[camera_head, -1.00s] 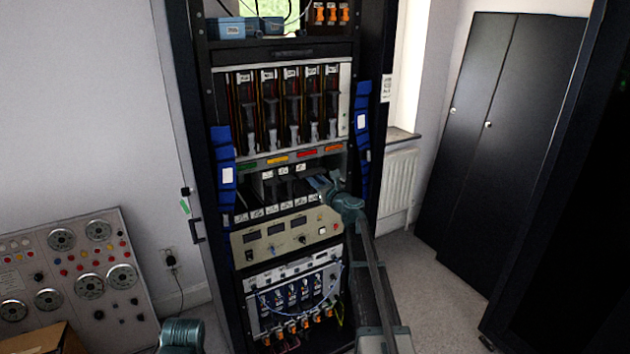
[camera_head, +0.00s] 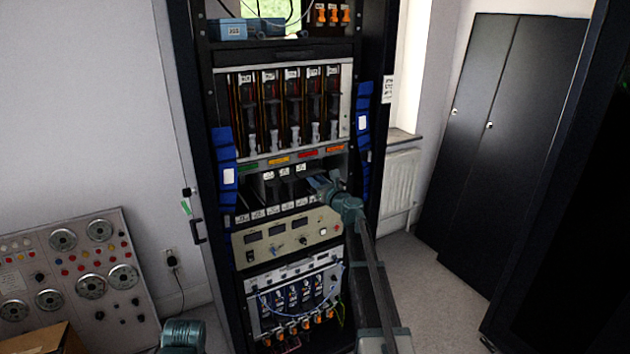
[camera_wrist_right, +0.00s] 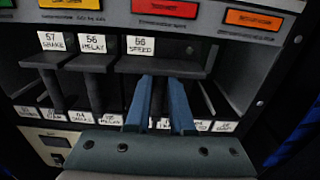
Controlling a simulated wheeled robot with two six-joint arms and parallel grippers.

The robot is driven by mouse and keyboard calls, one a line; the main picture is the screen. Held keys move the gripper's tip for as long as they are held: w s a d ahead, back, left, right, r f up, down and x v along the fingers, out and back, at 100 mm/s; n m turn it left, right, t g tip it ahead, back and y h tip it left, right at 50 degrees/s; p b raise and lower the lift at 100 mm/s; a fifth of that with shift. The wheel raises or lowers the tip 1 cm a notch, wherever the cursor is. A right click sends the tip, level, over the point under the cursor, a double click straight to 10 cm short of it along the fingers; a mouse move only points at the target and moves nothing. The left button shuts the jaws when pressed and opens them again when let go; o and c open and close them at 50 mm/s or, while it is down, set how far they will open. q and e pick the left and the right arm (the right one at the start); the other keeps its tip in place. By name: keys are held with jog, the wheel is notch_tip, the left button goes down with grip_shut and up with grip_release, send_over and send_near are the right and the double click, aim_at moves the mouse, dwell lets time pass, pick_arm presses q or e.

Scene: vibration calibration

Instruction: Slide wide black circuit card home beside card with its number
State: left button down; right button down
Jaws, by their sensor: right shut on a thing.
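In the right wrist view, the left card (camera_wrist_right: 48,60) seems to read 57 SHAKE and the middle card (camera_wrist_right: 91,62) 56 RELAY. The right card (camera_wrist_right: 185,66) reads SPEED, with a number like 56 or 58. My right gripper (camera_head: 318,183) reaches into the bay from the right. In the wrist view its blue fingers (camera_wrist_right: 160,82) are shut on the SPEED card, below its wide front. The fingers hide part of that card. My left gripper's fingers do not show.
A strip of coloured labels (camera_wrist_right: 165,8) runs above the bay, and small white slot labels (camera_wrist_right: 110,119) run below. The bay's right wall (camera_wrist_right: 262,60) stands close by. A beige instrument panel (camera_head: 285,238) sits beneath. Blue pouches (camera_head: 362,130) hang at the rack's sides.

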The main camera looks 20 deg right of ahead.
jog(key=shift+w, duration=0.15)
jog(key=c, duration=0.7)
grip_release()
jog(key=shift+f+b, duration=0.55)
jog(key=shift+f, duration=0.05)
jog(key=shift+s, duration=0.25)
jog(key=shift+s+d, duration=0.2)
jog(key=shift+s, duration=2.1)
jog(key=s, duration=0.6)
jog(key=shift+d, duration=0.2)
